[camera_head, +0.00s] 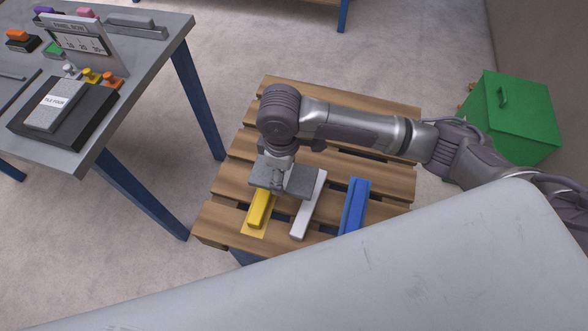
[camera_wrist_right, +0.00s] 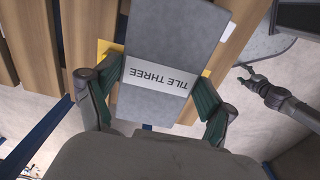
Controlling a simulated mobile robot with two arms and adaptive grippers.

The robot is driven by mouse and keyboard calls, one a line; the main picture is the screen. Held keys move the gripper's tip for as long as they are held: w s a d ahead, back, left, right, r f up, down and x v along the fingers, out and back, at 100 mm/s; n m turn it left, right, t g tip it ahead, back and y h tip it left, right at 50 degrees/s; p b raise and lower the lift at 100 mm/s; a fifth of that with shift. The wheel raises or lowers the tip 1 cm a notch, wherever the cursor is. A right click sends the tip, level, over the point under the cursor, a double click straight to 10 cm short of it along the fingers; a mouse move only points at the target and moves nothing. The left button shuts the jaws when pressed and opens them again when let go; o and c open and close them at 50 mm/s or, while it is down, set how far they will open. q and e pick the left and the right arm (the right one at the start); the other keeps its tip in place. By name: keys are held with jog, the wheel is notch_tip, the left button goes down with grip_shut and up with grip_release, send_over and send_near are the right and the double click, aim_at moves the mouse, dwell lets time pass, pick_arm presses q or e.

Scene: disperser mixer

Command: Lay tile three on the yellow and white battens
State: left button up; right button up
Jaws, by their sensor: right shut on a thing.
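Tile three (camera_head: 297,181) is a flat grey slab; its white "TILE THREE" label faces the right wrist view (camera_wrist_right: 158,78). My right gripper (camera_head: 277,166) is shut on it, with one finger on each side in the wrist view (camera_wrist_right: 155,112). In the head view the tile lies across the line of the yellow batten (camera_head: 259,210) and the white batten (camera_head: 309,205), covering the yellow one's far end. I cannot tell whether it touches them. My left gripper (camera_wrist_right: 247,77) shows small at the right of the wrist view, its fingers apart; it is outside the head view.
The battens are on a slatted wooden pallet (camera_head: 237,179), with a blue batten (camera_head: 355,205) to the right. A green box (camera_head: 515,120) stands beyond at the right. A grey table (camera_head: 150,62) at the left holds tile four (camera_head: 54,105) on a dark block.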

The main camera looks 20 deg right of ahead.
aim_at(294, 168)
jog(key=w+d+f, duration=0.1)
jog(key=f, duration=0.1)
jog(key=w+d+f, duration=0.1)
jog(key=w+f, duration=0.1)
jog(key=f, duration=0.1)
jog(key=w+d+f+b, duration=0.1)
jog(key=f, duration=0.1)
jog(key=shift+w+d+f, duration=0.15)
jog(key=shift+d, duration=0.25)
jog(key=shift+f, duration=0.2)
jog(key=o, duration=1.6)
jog(key=shift+f, duration=0.1)
jog(key=shift+r, duration=0.2)
notch_tip(294, 168, up, 12)
jog(key=shift+r+p, duration=0.1)
jog(key=shift+p, duration=0.65)
